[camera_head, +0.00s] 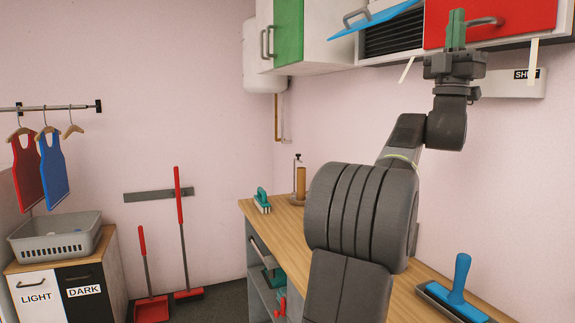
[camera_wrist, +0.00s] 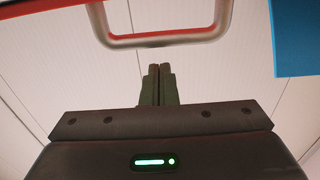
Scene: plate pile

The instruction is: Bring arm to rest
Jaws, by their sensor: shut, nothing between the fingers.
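My gripper (camera_head: 456,30) is raised at the upper right of the head view, pointing up in front of the red cabinet door (camera_head: 520,18). Its green-tinted fingers are together, with nothing between them. In the wrist view my gripper (camera_wrist: 160,70) also shows closed fingers, and a handle (camera_wrist: 165,40) on a red edge appears just beyond them. I cannot tell whether the fingers touch the door or its handle. My arm is bent upward over the wooden counter (camera_head: 415,275).
A blue flap (camera_head: 372,20) is tilted open beside the red door. A grey basket (camera_head: 55,250) stands at left. Floor near the red dustpan (camera_head: 151,309) is partly clear.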

